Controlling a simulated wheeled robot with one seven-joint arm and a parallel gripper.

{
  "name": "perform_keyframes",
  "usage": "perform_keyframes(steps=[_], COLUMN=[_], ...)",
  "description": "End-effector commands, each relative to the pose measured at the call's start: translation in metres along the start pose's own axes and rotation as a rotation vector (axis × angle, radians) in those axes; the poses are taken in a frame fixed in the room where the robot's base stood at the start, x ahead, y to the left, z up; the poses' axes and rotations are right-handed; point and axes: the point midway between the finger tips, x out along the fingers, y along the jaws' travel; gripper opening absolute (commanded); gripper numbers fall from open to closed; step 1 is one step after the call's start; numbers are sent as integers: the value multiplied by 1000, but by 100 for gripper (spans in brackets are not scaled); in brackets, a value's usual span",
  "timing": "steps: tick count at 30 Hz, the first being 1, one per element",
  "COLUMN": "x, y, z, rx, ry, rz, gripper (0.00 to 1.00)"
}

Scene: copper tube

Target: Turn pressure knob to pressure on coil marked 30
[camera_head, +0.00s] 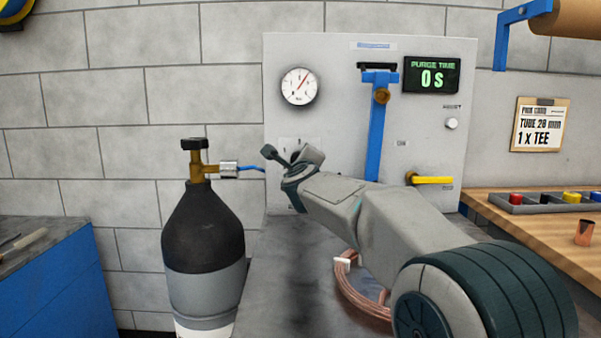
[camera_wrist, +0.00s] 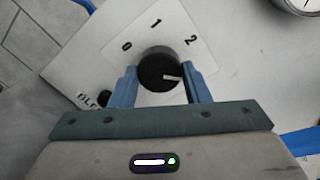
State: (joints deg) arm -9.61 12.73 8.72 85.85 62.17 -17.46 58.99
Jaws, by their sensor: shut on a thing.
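The pressure knob (camera_wrist: 160,70) is round and black with a white pointer line, on a white plate marked 0, 1 and 2. In the wrist view the pointer line lies toward the right of the picture, on the side of the 2. My gripper (camera_wrist: 162,82) is shut on the knob, one blue finger on each side. In the head view my gripper (camera_head: 290,156) is at the panel (camera_head: 335,130) and hides the knob. A copper coil (camera_head: 362,297) with a white tag (camera_head: 342,263) lies partly behind my arm; the tag's writing cannot be read.
A round gauge (camera_head: 299,87) is above my gripper, its needle pointing up and right. A gas cylinder (camera_head: 204,230) stands to the left. A blue lever (camera_head: 376,130), a yellow handle (camera_head: 432,180) and a display (camera_head: 432,75) reading 0 s are to the right.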

Motion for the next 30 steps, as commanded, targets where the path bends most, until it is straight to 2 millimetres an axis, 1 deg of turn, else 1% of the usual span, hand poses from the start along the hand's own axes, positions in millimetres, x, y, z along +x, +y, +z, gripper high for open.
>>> perform_keyframes(steps=[1,6,12,29,30], x=[0,0,0,0,0], y=[3,2,2,1,1], z=[-1,-1,0,1,1], rx=[33,129,200,231,231], ry=[-3,-6,-7,-9,-9], rz=[1,-3,-5,-6,-6], gripper=[20,20,20,20,45])
